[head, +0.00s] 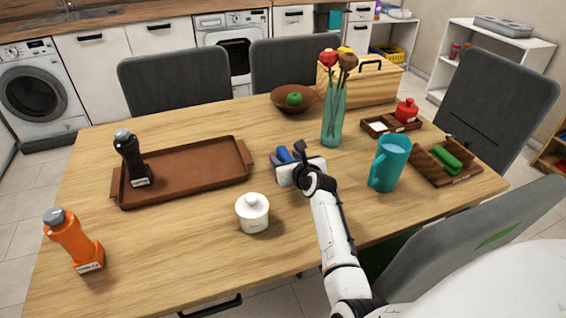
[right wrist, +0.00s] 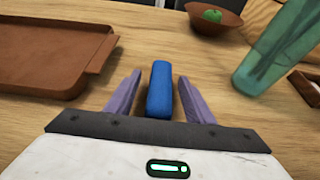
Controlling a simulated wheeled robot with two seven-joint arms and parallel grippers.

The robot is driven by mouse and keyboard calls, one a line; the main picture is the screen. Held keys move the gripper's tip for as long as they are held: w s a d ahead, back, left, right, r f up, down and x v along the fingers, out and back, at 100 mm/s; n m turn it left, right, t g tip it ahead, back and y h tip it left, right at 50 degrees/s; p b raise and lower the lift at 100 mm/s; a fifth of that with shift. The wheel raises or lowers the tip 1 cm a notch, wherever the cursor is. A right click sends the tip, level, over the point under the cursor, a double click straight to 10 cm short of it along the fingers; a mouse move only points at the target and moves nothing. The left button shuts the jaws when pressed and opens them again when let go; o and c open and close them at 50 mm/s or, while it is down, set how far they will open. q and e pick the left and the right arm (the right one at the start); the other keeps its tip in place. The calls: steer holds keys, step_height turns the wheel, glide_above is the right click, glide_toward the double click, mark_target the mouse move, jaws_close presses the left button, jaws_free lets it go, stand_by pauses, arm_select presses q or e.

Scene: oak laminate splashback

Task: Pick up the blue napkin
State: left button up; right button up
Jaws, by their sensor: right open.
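The blue napkin (right wrist: 160,88) is a rolled or folded bar on the wooden table, and in the head view it shows partly (head: 284,155) behind my right gripper. My right gripper (right wrist: 158,88) is open, with one purple finger on each side of the napkin. Small gaps show between the napkin and both fingers. In the head view the right gripper (head: 286,157) is low over the middle of the table. The napkin's near end is hidden by the gripper body. My left gripper is not in view.
A brown tray (head: 190,172) with a dark bottle lies left. A white jar (head: 252,213) stands in front. A teal vase (head: 334,115) with flowers and a teal pitcher (head: 390,163) stand right. A brown bowl (head: 280,99) with a green fruit is behind.

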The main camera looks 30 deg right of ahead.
steer(key=c, duration=1.1)
